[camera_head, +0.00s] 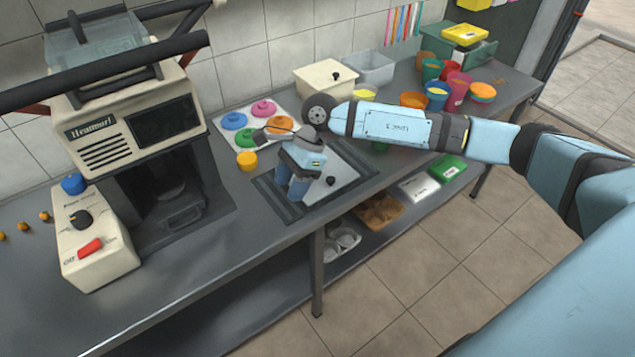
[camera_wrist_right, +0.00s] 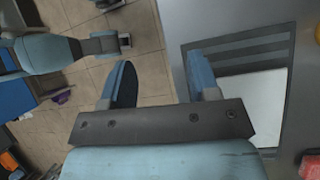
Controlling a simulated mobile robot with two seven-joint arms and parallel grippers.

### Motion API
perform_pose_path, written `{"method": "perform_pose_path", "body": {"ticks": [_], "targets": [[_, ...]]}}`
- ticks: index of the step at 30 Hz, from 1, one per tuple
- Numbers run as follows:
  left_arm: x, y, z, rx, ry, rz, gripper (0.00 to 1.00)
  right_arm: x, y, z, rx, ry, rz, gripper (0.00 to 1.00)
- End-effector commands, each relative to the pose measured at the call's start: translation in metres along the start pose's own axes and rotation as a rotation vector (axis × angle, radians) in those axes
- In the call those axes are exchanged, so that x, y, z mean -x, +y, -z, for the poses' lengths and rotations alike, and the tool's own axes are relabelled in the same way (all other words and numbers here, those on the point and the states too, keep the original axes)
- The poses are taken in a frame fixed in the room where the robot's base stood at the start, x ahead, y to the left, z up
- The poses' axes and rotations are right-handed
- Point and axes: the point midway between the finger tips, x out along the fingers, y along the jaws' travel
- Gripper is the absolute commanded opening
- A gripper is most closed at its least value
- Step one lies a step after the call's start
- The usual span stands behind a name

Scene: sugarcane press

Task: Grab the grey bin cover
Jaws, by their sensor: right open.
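A light grey flat panel with a small black knob, which looks like the grey bin cover (camera_head: 345,170), lies in the counter top inside a dark, striped frame. My right gripper (camera_head: 289,192) points down over the left part of this panel and frame, open and empty. It hides part of the panel. In the right wrist view, the cover (camera_wrist_right: 255,105) is at the right, beside the right finger, and the gap between the fingers (camera_wrist_right: 160,78) shows floor and counter edge. The knob is not visible there. My left gripper is not seen.
A cream press (camera_head: 130,120) stands left on the counter (camera_head: 230,265). Coloured discs on a white board (camera_head: 228,138) and a yellow piece (camera_head: 246,161) lie behind the gripper. A cream box (camera_head: 322,85) and several cups (camera_head: 435,95) stand further back. Trays sit on the shelf below.

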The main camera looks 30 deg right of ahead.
Motion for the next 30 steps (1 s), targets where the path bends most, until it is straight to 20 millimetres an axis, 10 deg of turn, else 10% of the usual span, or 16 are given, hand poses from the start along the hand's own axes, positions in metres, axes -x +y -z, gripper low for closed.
{"method": "perform_pose_path", "body": {"ticks": [3,10,30], "targets": [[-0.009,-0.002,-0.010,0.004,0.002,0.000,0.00,0.045,-0.028,0.055,0.086,0.280,0.068,0.56],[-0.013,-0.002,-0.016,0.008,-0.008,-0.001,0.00,0.100,-0.044,0.102,0.123,0.545,0.102,0.56],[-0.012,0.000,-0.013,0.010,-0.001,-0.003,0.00,0.031,-0.057,0.149,0.125,0.562,0.103,0.56]]}}
